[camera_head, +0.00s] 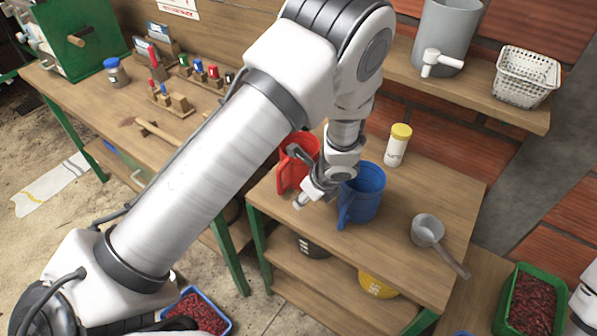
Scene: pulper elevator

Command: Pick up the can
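No object is plainly marked as a can. The nearest candidates are a red jug (285,178) and a blue jug (367,198), standing side by side on the wooden shelf table. My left gripper (300,180) hangs over these jugs, its fingers spread and pointing left in front of the red jug. I see nothing held between them, and whether they touch the red jug cannot be told. The gripper and arm hide part of both jugs. A white jar with a yellow lid (397,148) stands behind the blue jug. My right gripper is out of view.
A grey saucepan (427,230) lies right of the blue jug. A grey container with a tap (445,35) and a white basket (526,78) stand on the upper shelf. A green crate of red beans (524,268) is at right.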

